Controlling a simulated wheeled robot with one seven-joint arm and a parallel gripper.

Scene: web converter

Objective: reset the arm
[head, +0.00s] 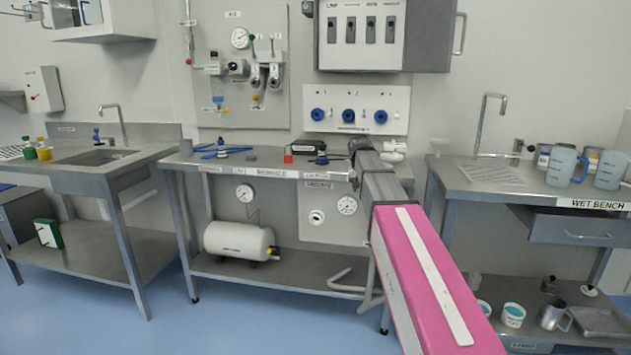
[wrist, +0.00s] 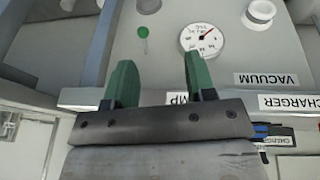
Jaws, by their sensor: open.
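My arm, with a pink link and grey links beyond it, reaches forward in the head view to the right end of the middle bench (head: 225,165). Its far end is at about the height of the bench top; I cannot make out the fingers there. In the wrist view my gripper (wrist: 158,65) shows two green fingers set apart, with nothing between them. Beyond the fingers is a grey panel with a round gauge (wrist: 202,38) and a green-headed part (wrist: 143,32). Labels reading VACUUM (wrist: 266,79) and CHARGER (wrist: 288,102) are to the right.
A panel with blue knobs (head: 348,115) is behind. A white tank (head: 238,240) sits below. The wet bench (head: 475,178) at right holds jugs (head: 562,165).

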